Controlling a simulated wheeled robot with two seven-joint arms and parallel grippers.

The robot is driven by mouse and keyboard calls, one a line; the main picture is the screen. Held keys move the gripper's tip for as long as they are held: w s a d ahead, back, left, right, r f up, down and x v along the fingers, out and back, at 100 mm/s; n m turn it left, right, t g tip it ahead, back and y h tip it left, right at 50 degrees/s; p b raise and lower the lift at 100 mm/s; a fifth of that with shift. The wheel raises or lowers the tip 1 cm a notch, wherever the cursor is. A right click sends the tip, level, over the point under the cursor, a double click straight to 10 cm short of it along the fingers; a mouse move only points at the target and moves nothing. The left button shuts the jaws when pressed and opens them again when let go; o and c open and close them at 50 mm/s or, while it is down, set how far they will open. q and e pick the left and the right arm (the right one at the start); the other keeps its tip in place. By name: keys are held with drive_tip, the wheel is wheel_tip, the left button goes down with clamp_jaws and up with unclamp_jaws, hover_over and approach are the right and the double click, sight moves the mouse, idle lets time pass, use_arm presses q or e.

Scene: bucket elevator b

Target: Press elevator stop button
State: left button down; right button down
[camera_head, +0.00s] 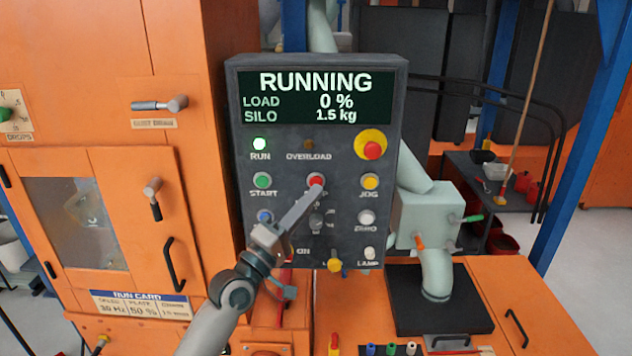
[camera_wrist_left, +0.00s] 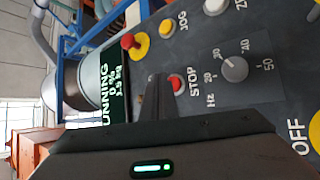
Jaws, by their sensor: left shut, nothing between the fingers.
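The control panel (camera_head: 385,225) is a dark grey box with a display (camera_head: 316,97) reading RUNNING, LOAD 0 %, SILO 1.5 kg. The red stop button (camera_head: 316,179) is in its middle row, between the green start button (camera_head: 262,181) and the yellow jog button (camera_head: 370,181). My left gripper (camera_head: 314,189) is shut and empty, with its tips at the lower edge of the stop button. In the left wrist view the stop button (camera_wrist_left: 176,84) shows just beside the shut fingers (camera_wrist_left: 155,92); I cannot tell whether they touch. My right gripper is not in view.
A red mushroom button on a yellow base (camera_head: 371,146) sits above jog. My left forearm covers part of the lower panel. Orange cabinets (camera_head: 75,70) stand at the left, and a blue post (camera_head: 585,140) at the right.

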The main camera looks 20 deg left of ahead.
use_arm(q)
drive_tip(key=s+p, duration=0.1)
drive_tip(key=s, duration=0.1)
drive_tip(key=s+d+p, duration=0.1)
drive_tip(key=s, duration=0.1)
drive_tip(key=shift+d, duration=0.1)
idle(0.7)
